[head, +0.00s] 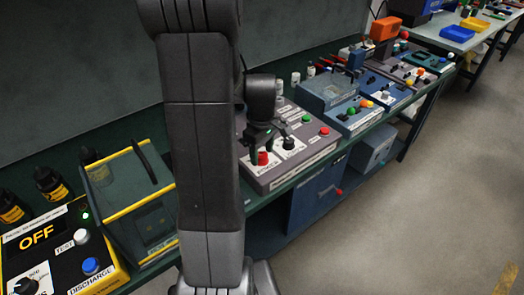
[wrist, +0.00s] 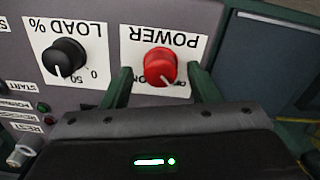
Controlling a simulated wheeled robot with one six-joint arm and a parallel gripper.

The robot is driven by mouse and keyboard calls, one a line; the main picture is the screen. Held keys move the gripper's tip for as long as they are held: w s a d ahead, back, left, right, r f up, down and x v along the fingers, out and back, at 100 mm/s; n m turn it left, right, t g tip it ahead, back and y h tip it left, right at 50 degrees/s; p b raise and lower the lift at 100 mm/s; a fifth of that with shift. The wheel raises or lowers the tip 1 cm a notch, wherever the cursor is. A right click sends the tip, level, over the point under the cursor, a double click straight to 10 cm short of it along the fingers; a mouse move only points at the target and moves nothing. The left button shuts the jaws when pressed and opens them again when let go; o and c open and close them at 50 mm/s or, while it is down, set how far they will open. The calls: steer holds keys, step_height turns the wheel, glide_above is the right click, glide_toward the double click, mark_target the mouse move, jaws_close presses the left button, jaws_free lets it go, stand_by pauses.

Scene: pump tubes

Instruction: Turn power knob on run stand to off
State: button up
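The run stand (head: 318,152) is a grey sloped panel on the green bench. Its red power knob (wrist: 160,65) sits on a white POWER plate, upside down in the wrist view; it also shows in the head view (head: 263,158). The knob's white pointer line points down and slightly right in the wrist view, toward a small partly hidden label at the right; ON is at lower left. My gripper (wrist: 161,84) is open, one dark green finger on each side of the knob, with gaps visible. In the head view my gripper (head: 261,144) is right above the knob.
The black LOAD % knob (wrist: 64,57) is close beside the left finger in the wrist view. Green and red buttons (head: 324,132) are further along the panel. A yellow-edged clear box (head: 128,195) and a tester reading OFF (head: 50,240) stand left of my arm.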

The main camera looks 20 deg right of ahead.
mark_target(262, 154)
step_height(262, 154, up, 14)
stand_by(0.6)
steer(key=shift+f, duration=0.25)
step_height(262, 154, down, 14)
steer(key=shift+r, duration=0.15)
stand_by(0.5)
